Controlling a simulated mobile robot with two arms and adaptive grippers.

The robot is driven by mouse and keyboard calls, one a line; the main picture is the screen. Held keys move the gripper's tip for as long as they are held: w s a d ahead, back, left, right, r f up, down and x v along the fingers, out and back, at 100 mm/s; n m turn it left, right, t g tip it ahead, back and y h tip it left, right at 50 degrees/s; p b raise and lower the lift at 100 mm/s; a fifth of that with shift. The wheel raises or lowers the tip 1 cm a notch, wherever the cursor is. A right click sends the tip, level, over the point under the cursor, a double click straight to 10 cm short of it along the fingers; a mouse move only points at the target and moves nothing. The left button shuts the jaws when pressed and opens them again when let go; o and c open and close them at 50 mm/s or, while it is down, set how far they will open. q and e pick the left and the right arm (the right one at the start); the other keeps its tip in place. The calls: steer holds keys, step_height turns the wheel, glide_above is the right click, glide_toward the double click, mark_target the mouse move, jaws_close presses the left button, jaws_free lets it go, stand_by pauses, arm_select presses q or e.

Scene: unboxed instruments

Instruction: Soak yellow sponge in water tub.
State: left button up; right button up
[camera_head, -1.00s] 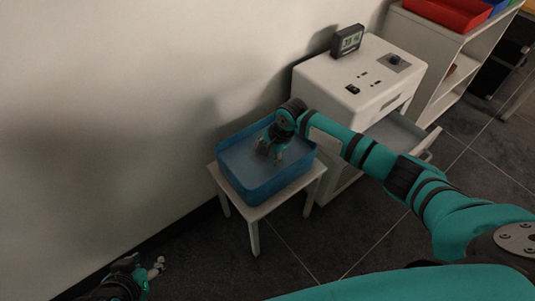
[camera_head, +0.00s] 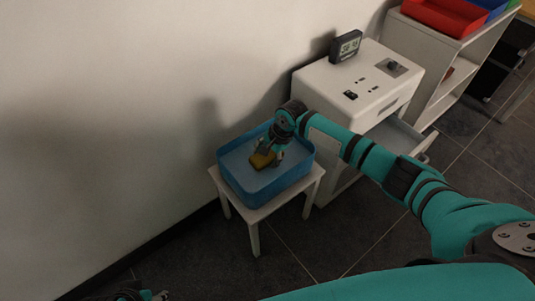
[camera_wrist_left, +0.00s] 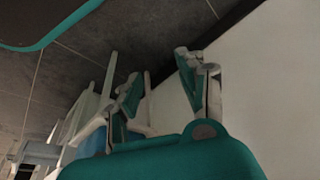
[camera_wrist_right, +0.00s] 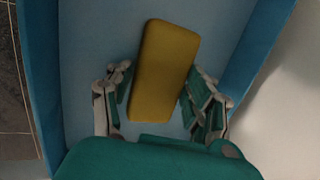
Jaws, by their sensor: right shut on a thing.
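The yellow sponge (camera_head: 262,160) is inside the blue water tub (camera_head: 243,194), held by my right gripper (camera_head: 269,152). In the right wrist view the sponge (camera_wrist_right: 164,66) stands between the two fingers of my right gripper (camera_wrist_right: 160,92), which are shut on its sides. The tub (camera_wrist_right: 46,75) surrounds them, with its walls at both sides. I cannot tell how deep the sponge sits in the water. My left gripper (camera_wrist_left: 163,78) is empty, its fingers apart; in the head view only its tip (camera_head: 150,296) shows at the bottom edge.
The tub stands on a small white table (camera_head: 256,214) against the wall. A white cabinet (camera_head: 340,82) with an open drawer and a dark digital display (camera_head: 346,46) stands beside it. A shelf with red (camera_head: 440,14) and blue bins is at the upper right.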

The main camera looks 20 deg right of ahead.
steer(key=shift+r+p, duration=1.25)
steer(key=shift+p, duration=0.1)
steer(key=shift+r+p, duration=0.5)
steer(key=shift+p, duration=0.1)
arm_select(q)
steer(key=shift+f+p, duration=0.7)
steer(key=shift+f, duration=6.25)
arm_select(e)
steer(key=shift+r, duration=0.55)
steer(key=shift+r+p, duration=0.5)
steer(key=shift+p, duration=0.05)
steer(key=shift+r+p, duration=0.45)
steer(key=shift+p, duration=0.05)
steer(key=shift+r+p, duration=0.55)
steer(key=shift+p, duration=0.15)
steer(key=shift+r, duration=0.2)
arm_select(q)
steer(key=s+a+f+g, duration=0.1)
steer(key=s+f, duration=0.9)
steer(key=shift+a+f+g, duration=0.2)
steer(key=shift+f+g, duration=0.1)
steer(key=shift+g, duration=0.1)
